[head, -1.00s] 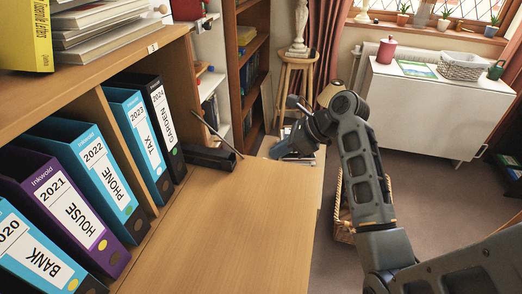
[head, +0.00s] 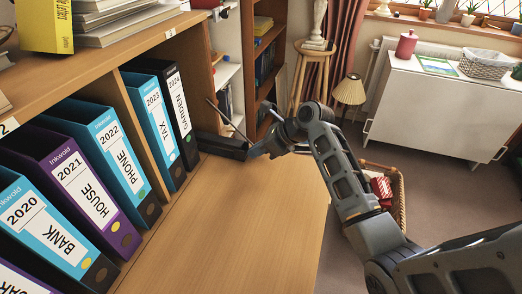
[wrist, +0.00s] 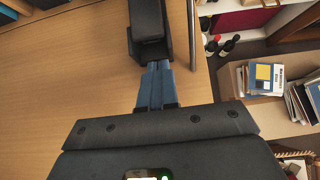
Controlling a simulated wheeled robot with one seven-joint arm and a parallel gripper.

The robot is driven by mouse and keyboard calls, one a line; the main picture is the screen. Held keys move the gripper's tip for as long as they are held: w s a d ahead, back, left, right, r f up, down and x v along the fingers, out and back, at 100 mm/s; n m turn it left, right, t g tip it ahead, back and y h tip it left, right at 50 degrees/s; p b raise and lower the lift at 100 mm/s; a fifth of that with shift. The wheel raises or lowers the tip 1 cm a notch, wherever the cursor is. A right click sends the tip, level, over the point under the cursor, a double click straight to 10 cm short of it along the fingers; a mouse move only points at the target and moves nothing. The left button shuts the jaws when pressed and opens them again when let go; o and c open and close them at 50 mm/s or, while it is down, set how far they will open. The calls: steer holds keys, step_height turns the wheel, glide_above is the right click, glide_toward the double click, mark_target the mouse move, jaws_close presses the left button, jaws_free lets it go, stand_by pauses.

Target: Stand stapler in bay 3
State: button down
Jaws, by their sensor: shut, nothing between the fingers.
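A long black object, seemingly the stapler (head: 222,146), lies on the wooden desk top at its far end, just beyond the GARDEN 2024 binder. In the wrist view the black stapler (wrist: 148,28) is straight ahead of the fingers. My gripper (head: 254,151) is low over the desk at the right end of the stapler. Its blue fingers (wrist: 157,72) are together and empty, their tips at the near end of the stapler; I cannot tell whether they touch it. The bay 3 label (head: 169,33) is on the shelf edge above the TAX 2023 (head: 158,130) and GARDEN binders (head: 178,112).
A wooden divider (head: 138,122) separates these from the binders 2020 to 2022. A thin dark rod (head: 228,118) slants up beside the stapler. The desk top (head: 235,220) in front is clear. A wicker basket (head: 398,205) stands on the floor to the right.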

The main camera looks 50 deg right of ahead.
mark_target(237, 142)
steer(key=shift+w+a+r+p, duration=0.2)
steer(key=shift+w+p, duration=0.2)
steer(key=shift+p, duration=0.15)
steer(key=w+p, duration=0.1)
steer(key=w+a+p, duration=0.1)
steer(key=w, duration=0.1)
steer(key=w+a+p, duration=0.1)
steer(key=w, duration=0.1)
steer(key=shift+w+f, duration=0.1)
steer(key=shift+w, duration=0.1)
steer(key=shift+w+a+f+p, duration=0.1)
steer(key=shift+w+a+p, duration=0.2)
steer(key=shift+w, duration=0.25)
steer(key=shift+s+d, duration=0.1)
steer(key=shift+s, duration=0.05)
